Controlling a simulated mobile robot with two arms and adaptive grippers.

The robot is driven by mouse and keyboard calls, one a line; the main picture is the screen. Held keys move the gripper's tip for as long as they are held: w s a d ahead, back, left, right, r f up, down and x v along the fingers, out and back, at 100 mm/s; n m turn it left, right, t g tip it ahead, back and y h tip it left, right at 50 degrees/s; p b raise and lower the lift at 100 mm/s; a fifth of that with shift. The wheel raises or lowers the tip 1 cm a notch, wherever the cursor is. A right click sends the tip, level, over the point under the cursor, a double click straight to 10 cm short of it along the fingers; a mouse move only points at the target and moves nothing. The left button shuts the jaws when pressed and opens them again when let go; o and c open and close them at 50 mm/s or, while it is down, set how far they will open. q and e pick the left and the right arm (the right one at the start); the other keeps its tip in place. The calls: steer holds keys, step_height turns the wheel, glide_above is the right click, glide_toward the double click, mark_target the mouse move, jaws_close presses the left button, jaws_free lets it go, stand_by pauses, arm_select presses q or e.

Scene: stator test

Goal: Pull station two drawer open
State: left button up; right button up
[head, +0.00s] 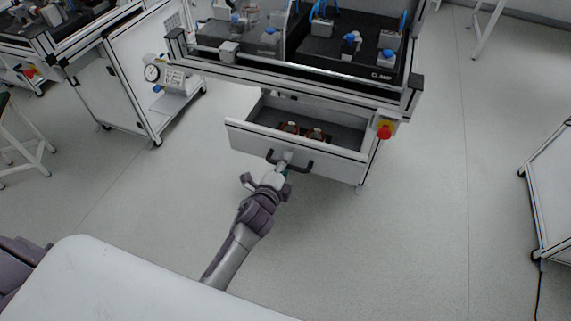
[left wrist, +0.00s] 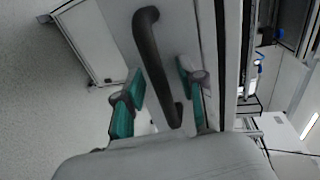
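The station drawer (head: 295,150), white-fronted with a dark interior, stands pulled out below the station's black worktop in the head view. Its black bar handle (head: 303,167) is on the front face. My left gripper (head: 284,165) is at the middle of the handle. In the left wrist view the handle (left wrist: 152,50) runs between the two green-padded fingers of the left gripper (left wrist: 160,92). The fingers are spread, with visible gaps beside the bar. The drawer front shows behind the handle. My right gripper is in neither view.
Two round copper-coloured parts (head: 303,132) lie in the drawer. Another white station (head: 120,85) with a gauge stands to the left. The floor (head: 430,220) to the right is clear.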

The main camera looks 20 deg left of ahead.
arm_select(q)
steer(key=shift+s, duration=0.1)
steer(key=v, duration=1.2)
steer(key=s+f+n+g+p, duration=0.1)
steer(key=s+f+n+g, duration=0.45)
steer(key=f, duration=0.85)
steer(key=s+f+n+g+p, duration=0.1)
steer(key=s+f+n+g, duration=0.2)
steer(key=s+f, duration=0.8)
steer(key=s+a+f+n+g, duration=0.2)
steer(key=s+f+n+g, duration=0.1)
steer(key=s+f, duration=0.4)
steer(key=s+a+f+n+g+p, duration=0.1)
steer(key=s+a+f+n+g, duration=0.2)
steer(key=s+f, duration=0.5)
steer(key=s+n, duration=0.1)
steer(key=s, duration=0.4)
steer(key=shift+s+a+y, duration=0.2)
steer(key=shift+a+y, duration=0.05)
steer(key=shift+y, duration=0.05)
steer(key=shift+o, duration=0.2)
steer(key=shift+w+n, duration=0.1)
steer(key=shift+n, duration=0.15)
